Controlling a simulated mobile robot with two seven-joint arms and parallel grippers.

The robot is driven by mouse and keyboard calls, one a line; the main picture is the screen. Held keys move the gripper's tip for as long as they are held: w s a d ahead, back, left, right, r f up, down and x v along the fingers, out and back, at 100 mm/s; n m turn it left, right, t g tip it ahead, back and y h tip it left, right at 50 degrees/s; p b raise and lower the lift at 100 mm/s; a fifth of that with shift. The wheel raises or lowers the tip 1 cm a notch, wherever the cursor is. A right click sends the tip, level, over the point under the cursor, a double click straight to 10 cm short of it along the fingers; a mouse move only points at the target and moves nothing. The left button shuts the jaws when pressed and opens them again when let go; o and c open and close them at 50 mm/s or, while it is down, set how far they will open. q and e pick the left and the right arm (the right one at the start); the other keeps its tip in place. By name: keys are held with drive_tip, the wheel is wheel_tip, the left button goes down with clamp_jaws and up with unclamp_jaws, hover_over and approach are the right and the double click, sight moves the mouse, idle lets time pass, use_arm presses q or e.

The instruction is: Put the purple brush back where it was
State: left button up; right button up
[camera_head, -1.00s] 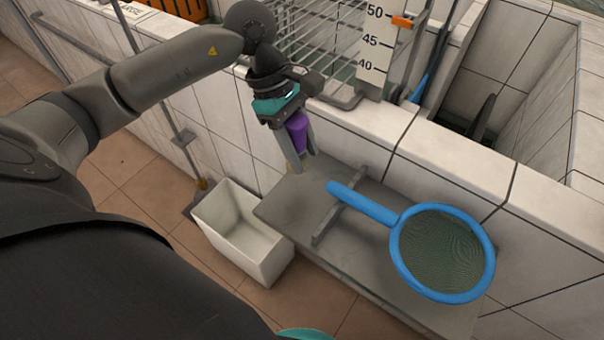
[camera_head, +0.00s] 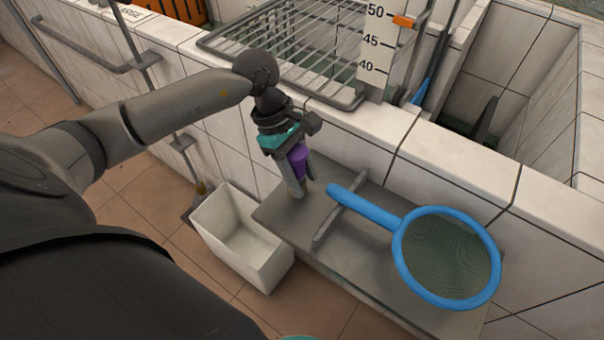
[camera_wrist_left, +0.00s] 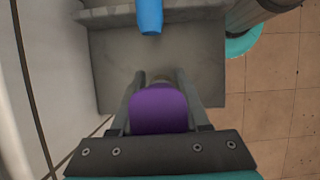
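The purple brush (camera_head: 299,161) is between the fingers of my left gripper (camera_head: 299,190), just above or at the left part of the grey shelf (camera_head: 275,212). In the left wrist view, the purple brush (camera_wrist_left: 160,110) fills the gap between both fingers, roughly upright with its lower end toward the shelf (camera_wrist_left: 110,70). The fingers hide part of it, and I cannot tell whether its lower end touches the shelf. My right gripper is not in view.
A blue-rimmed net (camera_head: 447,213) lies on the shelf, its handle resting across a raised grey bar (camera_head: 340,210). A white bin (camera_head: 238,245) stands left of the shelf. A wire rack (camera_head: 285,40) sits on the tiled wall behind. The shelf around the gripper is clear.

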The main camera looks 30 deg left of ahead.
use_arm(q)
drive_tip(key=o, duration=0.4)
drive_tip(key=shift+o, duration=0.2)
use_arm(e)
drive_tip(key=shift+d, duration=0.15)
use_arm(q)
drive_tip(key=shift+r, duration=0.15)
drive_tip(key=p+v, duration=0.2)
drive_tip(key=v, duration=1)
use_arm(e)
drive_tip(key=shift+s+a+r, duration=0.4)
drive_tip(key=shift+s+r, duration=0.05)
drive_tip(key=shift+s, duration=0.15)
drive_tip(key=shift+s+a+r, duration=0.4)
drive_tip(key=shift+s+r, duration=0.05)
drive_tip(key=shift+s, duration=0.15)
use_arm(q)
drive_tip(key=shift+d, duration=0.1)
